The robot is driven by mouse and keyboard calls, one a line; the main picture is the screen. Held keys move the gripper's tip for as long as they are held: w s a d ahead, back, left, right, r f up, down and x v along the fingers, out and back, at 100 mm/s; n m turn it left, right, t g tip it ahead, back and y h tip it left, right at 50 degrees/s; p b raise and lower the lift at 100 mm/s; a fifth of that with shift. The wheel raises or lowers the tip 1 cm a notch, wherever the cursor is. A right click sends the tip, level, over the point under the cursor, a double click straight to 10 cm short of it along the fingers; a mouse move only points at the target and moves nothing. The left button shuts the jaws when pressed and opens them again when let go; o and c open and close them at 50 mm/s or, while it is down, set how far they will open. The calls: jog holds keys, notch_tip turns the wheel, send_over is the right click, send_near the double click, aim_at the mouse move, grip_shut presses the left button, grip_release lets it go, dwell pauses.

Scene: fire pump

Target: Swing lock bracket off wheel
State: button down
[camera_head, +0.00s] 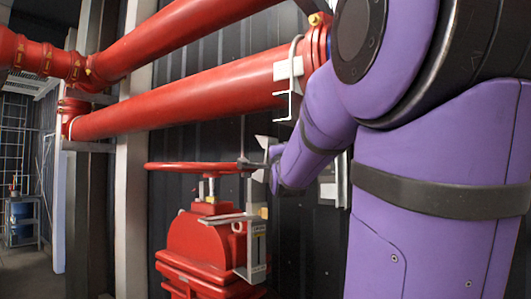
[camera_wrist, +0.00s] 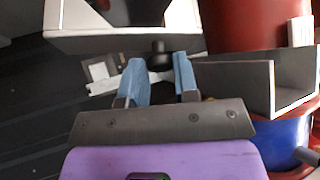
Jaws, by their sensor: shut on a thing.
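The red handwheel (camera_head: 195,167) lies flat on top of the red valve body (camera_head: 200,240) in the head view. A pale metal lock bracket (camera_head: 256,242) stands upright at the right of the valve, below the wheel's right edge. My gripper (camera_head: 252,166) is at the wheel's right edge, above the bracket's plate. In the wrist view my gripper's blue fingers (camera_wrist: 160,72) are closed around a narrow pale metal part, which looks like part of the lock bracket. The fingers partly hide this part. The exact contact is too small to tell in the head view.
Two large red pipes (camera_head: 180,92) run above the wheel. A white hanger bracket (camera_head: 288,72) sits on the lower pipe. A dark corrugated wall stands behind. Pale channel pieces (camera_wrist: 130,40) lie close around my fingers. Open floor (camera_head: 38,265) shows at far left.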

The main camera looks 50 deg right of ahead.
jog(key=shift+f, duration=0.15)
dwell(0.3)
jog(key=c, duration=0.9)
grip_release()
jog(key=shift+o, duration=0.2)
jog(key=v, duration=1)
jog(key=shift+s+a+f, duration=0.2)
jog(key=shift+a+f, duration=0.05)
